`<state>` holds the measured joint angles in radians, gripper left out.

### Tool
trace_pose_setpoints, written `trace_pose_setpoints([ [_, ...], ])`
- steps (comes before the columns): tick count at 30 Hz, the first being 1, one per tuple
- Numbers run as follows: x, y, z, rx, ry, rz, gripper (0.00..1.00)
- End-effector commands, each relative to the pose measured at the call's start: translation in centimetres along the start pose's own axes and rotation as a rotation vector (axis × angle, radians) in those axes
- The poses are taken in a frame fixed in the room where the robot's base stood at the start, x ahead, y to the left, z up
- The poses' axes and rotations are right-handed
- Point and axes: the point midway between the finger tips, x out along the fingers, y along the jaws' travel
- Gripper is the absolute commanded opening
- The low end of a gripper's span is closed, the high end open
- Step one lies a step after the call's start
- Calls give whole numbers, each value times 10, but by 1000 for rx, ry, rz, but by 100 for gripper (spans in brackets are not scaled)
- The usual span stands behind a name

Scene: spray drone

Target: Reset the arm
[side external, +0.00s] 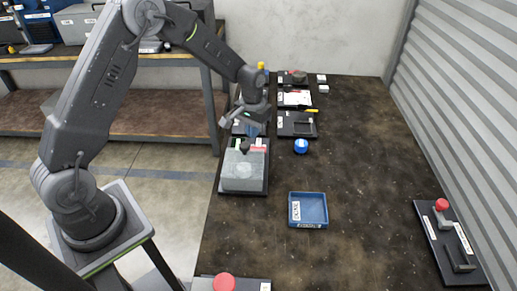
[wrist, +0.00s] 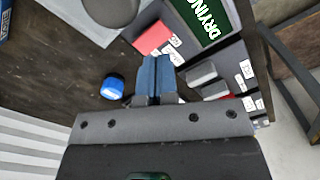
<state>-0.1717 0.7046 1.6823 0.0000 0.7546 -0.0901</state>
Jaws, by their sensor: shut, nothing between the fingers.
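My gripper (side external: 254,131) hangs from my arm above the far end of a grey box (side external: 243,172) that sits on a black base at the table's left edge. In the wrist view my gripper (wrist: 155,66) shows two blue fingers side by side, shut with nothing between them. A dark round knob stands by the grey box's far end, close to the fingertips in the side view. I cannot tell the exact height of the fingers above the table.
A blue round-topped object (side external: 301,146) stands right of my gripper. A blue tray (side external: 325,211) lies nearer, and black fixtures (side external: 296,125) fill the back left. A red-knobbed fixture (side external: 442,205) is at the right. The table's middle right is clear.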

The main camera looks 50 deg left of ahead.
Motion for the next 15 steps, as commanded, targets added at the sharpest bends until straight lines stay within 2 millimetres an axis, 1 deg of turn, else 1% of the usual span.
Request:
trace_pose_setpoints([
  [1, -5, 0, 0, 0, 1, 0, 0],
  [6, -13, 0, 0, 0, 1, 0, 0],
  [15, -14, 0, 0, 0, 1, 0, 0],
])
